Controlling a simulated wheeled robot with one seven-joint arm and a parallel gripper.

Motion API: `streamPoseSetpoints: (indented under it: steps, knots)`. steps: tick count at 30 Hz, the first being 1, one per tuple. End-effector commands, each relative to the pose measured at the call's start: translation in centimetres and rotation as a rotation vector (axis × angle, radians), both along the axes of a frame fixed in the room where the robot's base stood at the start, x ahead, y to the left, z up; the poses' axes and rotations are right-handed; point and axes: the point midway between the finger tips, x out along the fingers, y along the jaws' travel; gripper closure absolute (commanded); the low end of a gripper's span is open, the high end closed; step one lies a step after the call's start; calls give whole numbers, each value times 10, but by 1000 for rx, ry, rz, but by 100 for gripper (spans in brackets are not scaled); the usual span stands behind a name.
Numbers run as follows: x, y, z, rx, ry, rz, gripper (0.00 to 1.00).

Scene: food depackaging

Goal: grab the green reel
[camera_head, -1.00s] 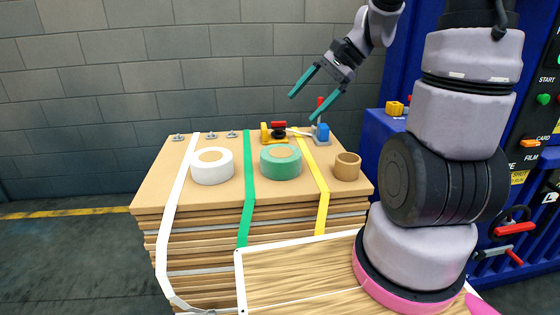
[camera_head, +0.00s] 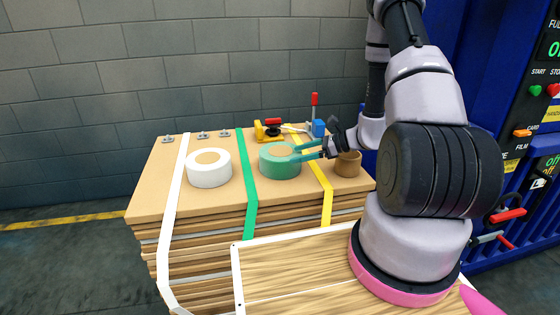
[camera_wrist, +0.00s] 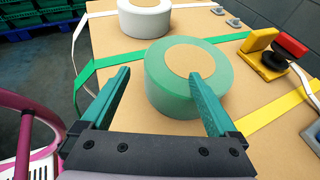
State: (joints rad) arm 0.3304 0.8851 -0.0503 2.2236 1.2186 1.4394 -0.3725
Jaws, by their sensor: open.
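The green reel (camera_head: 281,166) lies flat on the cardboard-topped stack, between the green strap and the yellow strap. It has a tan core disc on top. In the wrist view the green reel (camera_wrist: 165,98) sits between and just beyond my fingers, with the right finger overlapping its near right side. My gripper (camera_head: 301,150) is open, with teal fingers reaching in from the right at the reel's level. In the wrist view my gripper (camera_wrist: 160,82) has its fingers wide apart. I cannot tell whether either finger touches the reel.
A white reel (camera_head: 209,175) stands to the left and a small brown reel (camera_head: 347,165) to the right, close under my wrist. A yellow and red tool (camera_head: 268,129) and a blue tool (camera_head: 318,128) lie behind. A blue machine (camera_head: 515,190) stands at the right.

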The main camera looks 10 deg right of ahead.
Motion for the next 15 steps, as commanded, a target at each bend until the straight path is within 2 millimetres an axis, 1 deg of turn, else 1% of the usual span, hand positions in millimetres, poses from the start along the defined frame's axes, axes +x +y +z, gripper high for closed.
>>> streamPoseSetpoints:
  steps: [1, 3, 11, 15]
  knots:
    - [3, 9, -3, 0, 1, 5, 5]
    - [7, 18, -7, 1, 0, 5, 5]
    - [17, 35, -15, -1, -1, 5, 5]
    - [26, 53, -23, -1, -1, 7, 5]
